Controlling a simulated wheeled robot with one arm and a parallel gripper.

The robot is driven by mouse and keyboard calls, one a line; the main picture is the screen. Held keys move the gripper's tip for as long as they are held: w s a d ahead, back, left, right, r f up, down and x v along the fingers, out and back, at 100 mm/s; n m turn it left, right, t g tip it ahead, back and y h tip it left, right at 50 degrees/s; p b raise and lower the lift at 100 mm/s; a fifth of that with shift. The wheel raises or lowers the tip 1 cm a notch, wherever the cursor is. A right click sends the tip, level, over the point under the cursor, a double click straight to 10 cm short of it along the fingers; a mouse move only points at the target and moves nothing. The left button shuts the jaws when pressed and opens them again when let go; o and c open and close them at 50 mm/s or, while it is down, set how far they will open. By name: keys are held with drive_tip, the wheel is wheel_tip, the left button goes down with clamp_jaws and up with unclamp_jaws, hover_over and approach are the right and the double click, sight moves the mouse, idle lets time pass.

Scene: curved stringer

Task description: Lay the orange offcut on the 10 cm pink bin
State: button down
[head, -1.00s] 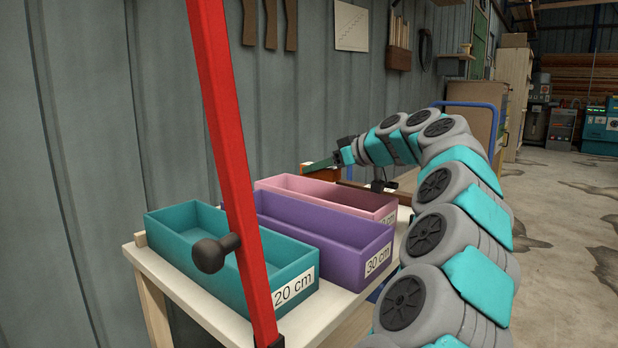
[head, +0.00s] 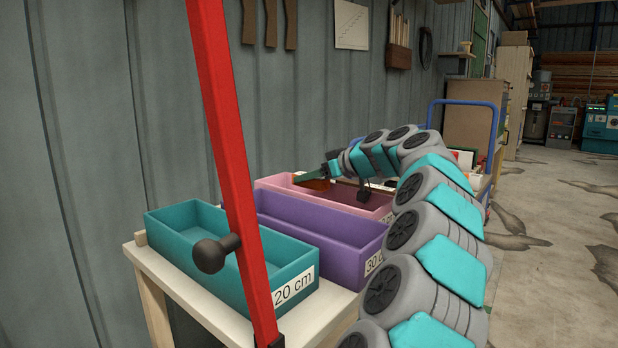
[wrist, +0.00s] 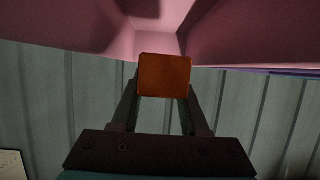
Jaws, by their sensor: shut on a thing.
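The orange offcut (wrist: 164,75) is a small squarish block held between the fingertips of my gripper (wrist: 160,92) in the wrist view. In the head view it shows small and brownish (head: 319,185) over the pink bin (head: 281,182). The pink bin is an open box, the farthest of the three on the table; its pink walls (wrist: 75,30) fill the top of the wrist view. My gripper (head: 311,178) is shut on the offcut at the bin's opening. I cannot tell whether the offcut touches the bin. My arm hides most of the bin's label.
A purple bin (head: 330,248) labelled 30 cm and a teal bin (head: 290,262) labelled 20 cm stand nearer on the table (head: 318,318). A red post (head: 228,150) with a dark knob crosses in front. A grey wall (head: 90,120) rises behind.

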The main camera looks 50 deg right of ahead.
drive_tip(key=shift+f+b, duration=0.65)
drive_tip(key=shift+b, duration=0.2)
drive_tip(key=shift+c, duration=2.1)
unclamp_jaws()
drive_tip(key=shift+r, duration=0.15)
drive_tip(key=shift+r+p, duration=0.6)
drive_tip(key=shift+p, duration=0.3)
drive_tip(key=a+v, duration=0.1)
drive_tip(key=v, duration=1)
drive_tip(key=shift+s+d, duration=0.45)
drive_tip(key=shift+d, duration=0.05)
